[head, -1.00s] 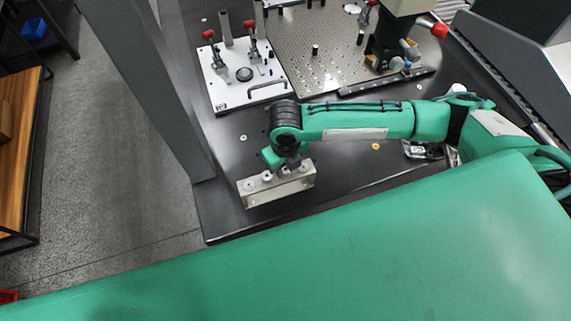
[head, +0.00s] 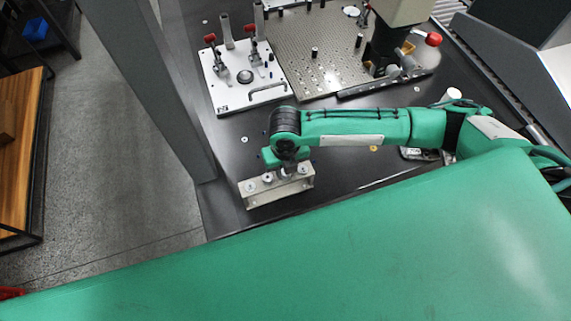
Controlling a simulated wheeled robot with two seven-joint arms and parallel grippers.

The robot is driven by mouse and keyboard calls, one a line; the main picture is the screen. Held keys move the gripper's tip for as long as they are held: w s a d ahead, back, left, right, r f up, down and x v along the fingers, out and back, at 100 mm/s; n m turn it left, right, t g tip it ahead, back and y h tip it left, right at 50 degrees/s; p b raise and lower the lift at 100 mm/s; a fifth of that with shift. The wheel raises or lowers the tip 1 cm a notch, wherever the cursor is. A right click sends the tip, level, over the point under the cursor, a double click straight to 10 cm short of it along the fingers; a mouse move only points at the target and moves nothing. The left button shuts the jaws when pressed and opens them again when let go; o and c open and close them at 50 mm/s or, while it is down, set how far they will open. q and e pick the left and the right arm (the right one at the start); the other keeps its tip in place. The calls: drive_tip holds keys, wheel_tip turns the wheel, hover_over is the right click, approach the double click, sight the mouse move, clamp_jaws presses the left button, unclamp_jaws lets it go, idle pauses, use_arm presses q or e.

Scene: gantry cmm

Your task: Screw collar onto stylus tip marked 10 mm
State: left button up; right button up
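A metal rack (head: 277,196) stands near the front left of the dark table, with several small pale round parts along its top. One of these, a pale disc (head: 250,187), shows at its left end. My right arm comes in from the right, and its gripper (head: 288,168) points down at the rack's top, close to or touching a part there. The fingers are small and partly hidden by the wrist, so their opening and any grip are unclear. I cannot read a 10 mm mark or pick out the collar. My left gripper is not in view.
A white fixture plate (head: 226,92) with red-knobbed clamps stands behind the rack. A perforated plate (head: 310,60) lies beyond it, below the dark gantry head (head: 385,45). A grey column (head: 165,90) rises left of the rack. A yellow ring (head: 374,148) lies on the table.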

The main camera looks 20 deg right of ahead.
drive_tip(key=shift+r+m+p, duration=0.1)
drive_tip(key=shift+m+p, duration=0.7)
drive_tip(key=shift+m, duration=0.3)
drive_tip(key=shift+m+p, duration=0.3)
drive_tip(key=shift+p, duration=0.25)
drive_tip(key=shift+m+p, duration=1.85)
drive_tip(key=shift+m, duration=0.45)
drive_tip(key=shift+f, duration=0.2)
